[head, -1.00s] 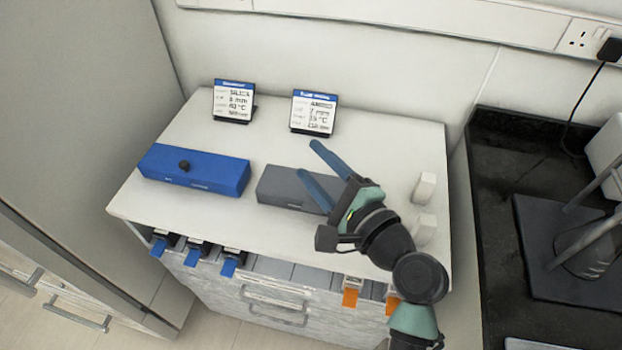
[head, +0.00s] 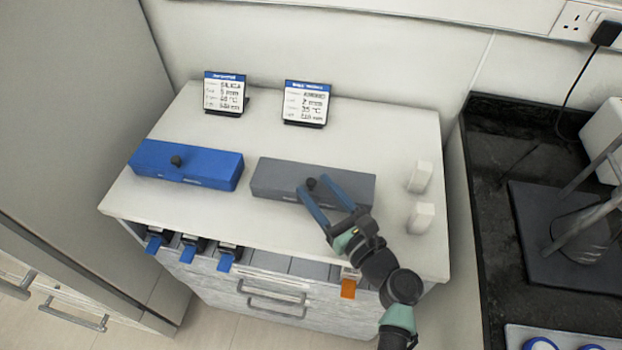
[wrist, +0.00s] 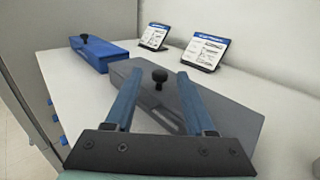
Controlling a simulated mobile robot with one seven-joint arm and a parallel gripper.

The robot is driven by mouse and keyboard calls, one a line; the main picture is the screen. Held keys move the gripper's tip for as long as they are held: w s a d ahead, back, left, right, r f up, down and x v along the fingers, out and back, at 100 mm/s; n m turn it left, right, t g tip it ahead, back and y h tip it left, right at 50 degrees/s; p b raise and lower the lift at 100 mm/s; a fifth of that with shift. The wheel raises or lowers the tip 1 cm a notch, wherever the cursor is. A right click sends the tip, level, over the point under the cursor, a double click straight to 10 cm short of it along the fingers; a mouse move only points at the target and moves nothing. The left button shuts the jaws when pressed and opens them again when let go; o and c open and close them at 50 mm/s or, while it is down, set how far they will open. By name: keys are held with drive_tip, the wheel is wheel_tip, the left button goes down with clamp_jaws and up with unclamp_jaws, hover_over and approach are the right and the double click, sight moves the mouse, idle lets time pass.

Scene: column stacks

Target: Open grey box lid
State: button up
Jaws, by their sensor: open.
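The grey box (head: 272,178) is a long low box lying on the white cabinet top, with its lid shut and a round black knob (head: 311,183) on top. It also shows in the wrist view (wrist: 228,110), with the knob (wrist: 160,75) between and just beyond my fingertips. My gripper (head: 320,190) is open, its two blue fingers reaching over the front part of the box on either side of the knob in the head view. Nothing is held. I cannot tell whether the fingers touch the lid.
A blue box (head: 215,173) with a black knob stands to the left. Two label stands (head: 226,93) (head: 306,103) are at the back. Two white blocks (head: 420,177) (head: 420,217) stand on the right. Blue and orange tabs (head: 348,289) stick out along the front edge.

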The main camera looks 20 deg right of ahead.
sight(312, 180)
drive_tip(key=shift+w+a, duration=0.15)
drive_tip(key=shift+w, duration=0.55)
drive_tip(key=shift+w+a, duration=0.15)
drive_tip(key=shift+w, duration=0.55)
clamp_jaws()
idle(0.4)
